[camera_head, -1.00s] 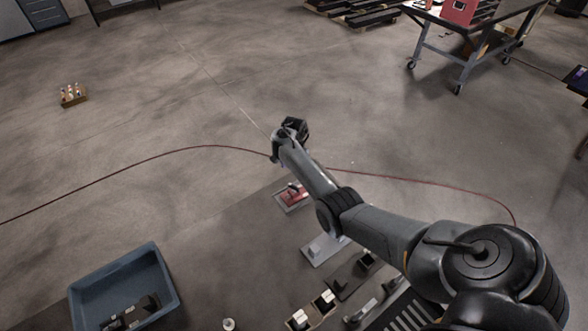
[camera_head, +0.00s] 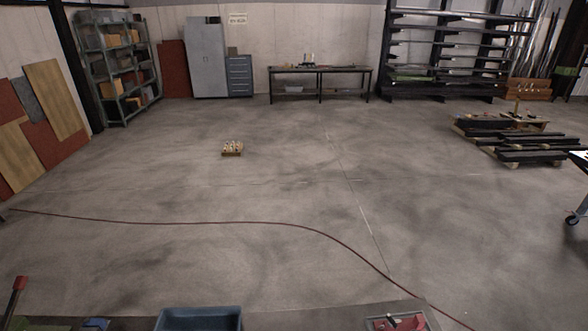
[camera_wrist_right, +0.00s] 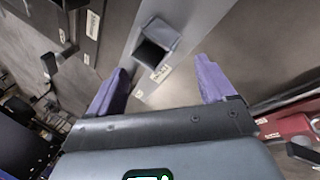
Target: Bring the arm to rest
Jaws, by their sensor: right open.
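My right gripper (camera_wrist_right: 160,75) shows in the right wrist view with its two purple fingers spread apart. Nothing is between them. Beyond the fingers lies a light grey plate (camera_wrist_right: 205,22) with a square, hollow-looking grey block (camera_wrist_right: 155,42) and small white labels. I cannot tell how far the fingers are from it. Neither arm nor gripper shows in the head view. The left gripper is not seen.
In the head view, a blue bin (camera_head: 198,320) and a red fixture (camera_head: 408,323) sit at the bottom edge. A red cable (camera_head: 200,222) crosses the open floor. A small crate (camera_head: 232,149) stands farther back. The right wrist view shows a red part (camera_wrist_right: 285,127) at right.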

